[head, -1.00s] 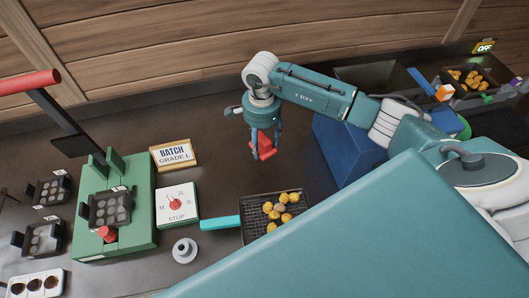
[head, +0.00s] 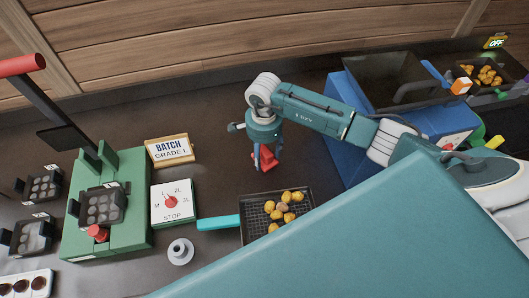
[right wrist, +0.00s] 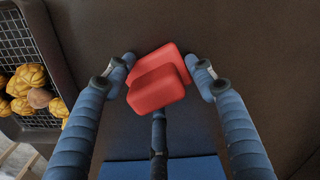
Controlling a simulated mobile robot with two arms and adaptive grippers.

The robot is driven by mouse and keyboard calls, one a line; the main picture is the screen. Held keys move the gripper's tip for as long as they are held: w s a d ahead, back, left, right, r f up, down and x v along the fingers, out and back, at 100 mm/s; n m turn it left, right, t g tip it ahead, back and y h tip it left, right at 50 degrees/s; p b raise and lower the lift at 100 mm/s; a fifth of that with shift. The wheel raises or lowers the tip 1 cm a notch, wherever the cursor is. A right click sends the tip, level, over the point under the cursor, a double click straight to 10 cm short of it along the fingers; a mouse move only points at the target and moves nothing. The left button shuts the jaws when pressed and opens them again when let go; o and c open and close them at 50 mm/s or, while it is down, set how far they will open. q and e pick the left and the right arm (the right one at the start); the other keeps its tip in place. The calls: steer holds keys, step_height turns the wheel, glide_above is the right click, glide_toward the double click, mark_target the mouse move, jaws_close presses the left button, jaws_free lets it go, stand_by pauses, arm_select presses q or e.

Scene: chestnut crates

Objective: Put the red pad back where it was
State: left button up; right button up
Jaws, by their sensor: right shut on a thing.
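The red pad (head: 264,160) is a small block with a stepped shape. My right gripper (head: 265,158) is shut on it, over the dark counter behind the black mesh pan. In the right wrist view the pad (right wrist: 158,78) sits between the blue fingers, with a third finger below it. I cannot tell whether the pad touches the counter. My left gripper is not in view.
The mesh pan (head: 258,228) with a teal handle holds chestnuts in front of the gripper. A green press (head: 132,232), a dial box (head: 173,218) and a batch sign (head: 170,150) stand left. A blue bin (head: 338,105) stands right. Bare counter lies between.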

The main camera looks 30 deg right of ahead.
mark_target(264, 149)
steer(key=shift+f, duration=0.15)
steer(key=o, duration=1.3)
steer(key=shift+w, duration=0.1)
steer(key=shift+r, duration=0.25)
step_height(264, 149, up, 12)
steer(key=p, duration=0.6)
steer(key=shift+p, duration=0.3)
